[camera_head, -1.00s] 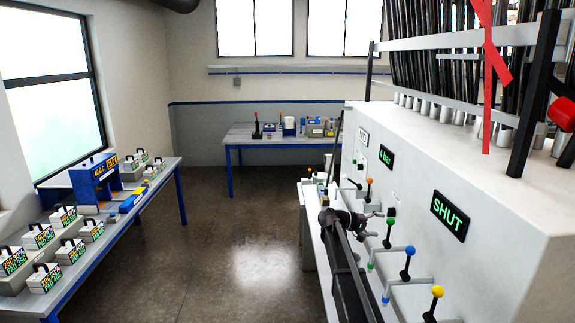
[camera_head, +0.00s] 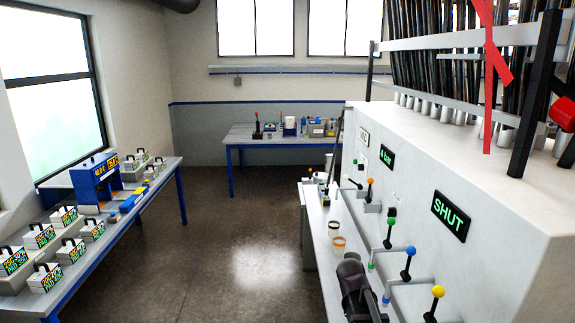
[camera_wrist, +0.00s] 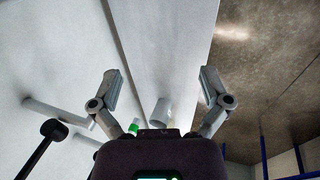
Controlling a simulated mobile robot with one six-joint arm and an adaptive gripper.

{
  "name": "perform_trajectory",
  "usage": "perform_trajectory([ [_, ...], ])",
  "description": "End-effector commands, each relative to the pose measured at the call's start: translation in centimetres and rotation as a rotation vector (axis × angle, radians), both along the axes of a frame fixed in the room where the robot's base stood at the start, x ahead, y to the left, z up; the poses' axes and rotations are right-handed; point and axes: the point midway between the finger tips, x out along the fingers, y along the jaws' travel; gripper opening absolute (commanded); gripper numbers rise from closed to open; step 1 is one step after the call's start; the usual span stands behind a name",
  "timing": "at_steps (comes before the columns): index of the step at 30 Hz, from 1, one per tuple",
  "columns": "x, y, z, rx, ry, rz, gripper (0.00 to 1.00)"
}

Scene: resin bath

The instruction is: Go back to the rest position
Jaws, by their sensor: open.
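My gripper shows in the wrist view (camera_wrist: 160,88), its two grey fingers spread wide apart with nothing between them. Past the fingers are a pale bench strip and the dark floor. In the head view, the dark end of my arm (camera_head: 354,285) is low, over the near end of the narrow right bench, left of the blue-knobbed lever (camera_head: 408,262). The fingers cannot be made out there. A white cylinder (camera_wrist: 158,112) shows below the fingertips' line in the wrist view, apart from them.
A white cabinet with a SHUT display (camera_head: 450,216) and several levers, including a yellow-knobbed one (camera_head: 436,300), stands close on the right. Two small cups (camera_head: 339,246) sit on the narrow bench. A blue-legged table (camera_head: 135,205) with labelled boxes stands left. The middle floor is clear.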

Motion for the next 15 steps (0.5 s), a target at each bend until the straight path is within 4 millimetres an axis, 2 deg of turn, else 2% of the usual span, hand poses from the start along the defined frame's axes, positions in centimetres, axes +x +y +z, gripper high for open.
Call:
perform_trajectory([
  [1, -1.6, 0.6, -0.2, 0.041, -0.002, -0.001, 0.97],
  [3, -2.8, 1.5, -0.4, 0.094, -0.004, -0.002, 0.97],
  [15, -7.8, 5.3, -0.8, 0.314, -0.014, -0.009, 0.97],
])
